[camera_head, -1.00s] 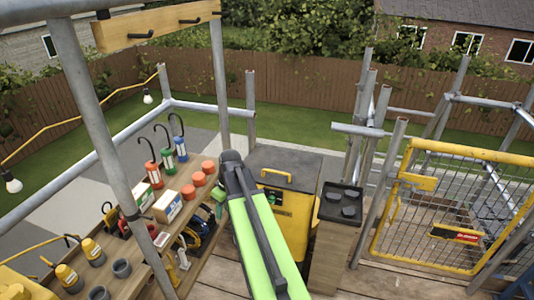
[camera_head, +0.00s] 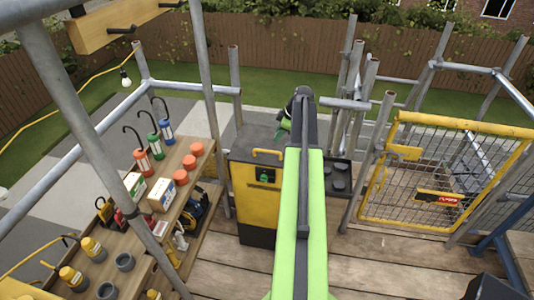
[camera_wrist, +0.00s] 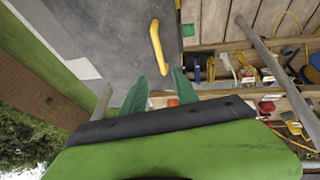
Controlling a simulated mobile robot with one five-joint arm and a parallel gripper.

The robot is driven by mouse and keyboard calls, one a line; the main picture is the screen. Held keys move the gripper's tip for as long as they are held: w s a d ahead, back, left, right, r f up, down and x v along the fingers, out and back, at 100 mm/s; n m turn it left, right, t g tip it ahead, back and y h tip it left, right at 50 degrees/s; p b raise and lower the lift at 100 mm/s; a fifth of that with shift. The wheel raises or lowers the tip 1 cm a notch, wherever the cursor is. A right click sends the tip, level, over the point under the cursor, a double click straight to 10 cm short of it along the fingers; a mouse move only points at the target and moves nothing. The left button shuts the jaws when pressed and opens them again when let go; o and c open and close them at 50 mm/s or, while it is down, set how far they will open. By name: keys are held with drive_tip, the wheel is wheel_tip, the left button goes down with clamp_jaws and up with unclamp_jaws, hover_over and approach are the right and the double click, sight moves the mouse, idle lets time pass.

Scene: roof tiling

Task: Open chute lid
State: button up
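The chute (camera_head: 256,195) is a yellow box with a dark grey lid (camera_head: 245,139), which lies shut on top. A yellow bar handle (camera_head: 268,153) sits at the lid's front edge. In the wrist view the lid (camera_wrist: 115,35) fills the upper left, with the handle (camera_wrist: 157,45) beyond the fingertips. My gripper (camera_wrist: 158,82) has two green fingers spread apart with nothing between them. In the head view my gripper (camera_head: 284,126) is at the lid's right side, partly hidden by my arm. I cannot tell its height above the lid.
A wooden shelf (camera_head: 150,215) with lamps, orange cups and boxes stands left of the chute. A black tray (camera_head: 338,180) is to its right. A yellow mesh gate (camera_head: 440,185) and scaffold poles (camera_head: 352,100) stand farther right. The plank floor in front is clear.

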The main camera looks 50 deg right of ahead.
sight(268, 151)
drive_tip(key=b+x, duration=1)
drive_tip(key=x, duration=0.2)
drive_tip(key=shift+s+f, duration=0.1)
drive_tip(key=shift+f, duration=0.15)
drive_tip(key=shift+w+f+b, duration=0.3)
drive_tip(key=shift+f, duration=0.05)
drive_tip(key=shift+r, duration=0.1)
drive_tip(key=shift+c, duration=0.5)
clamp_jaws()
